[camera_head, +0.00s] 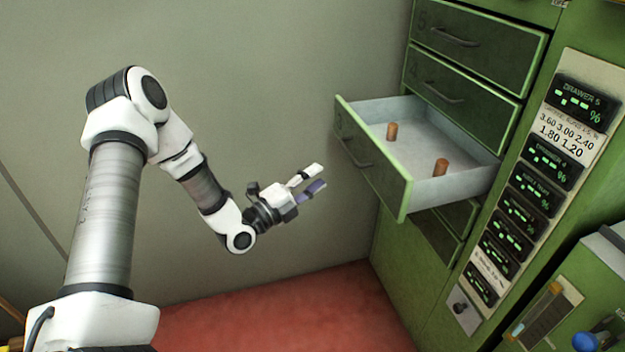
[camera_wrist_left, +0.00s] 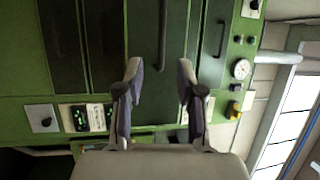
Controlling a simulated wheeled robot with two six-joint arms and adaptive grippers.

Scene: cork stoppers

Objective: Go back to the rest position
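My left gripper (camera_head: 312,180) is open and empty in the head view, in the air left of the pulled-out drawer and apart from it. In the left wrist view the two fingers (camera_wrist_left: 159,85) stand apart with nothing between them, facing the green cabinet front. The open drawer (camera_head: 405,190) has a pale inside and a green front. Two cork stoppers stand upright in it: one at the left (camera_head: 392,131) and one nearer the right (camera_head: 440,168). My right gripper is not in view.
The green cabinet (camera_head: 480,45) has other drawers shut above the open one. A panel of several displays (camera_head: 545,160) runs down its right side. A green unit with a blue knob (camera_head: 585,342) stands at the lower right. Clear air and a plain wall surround my left arm.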

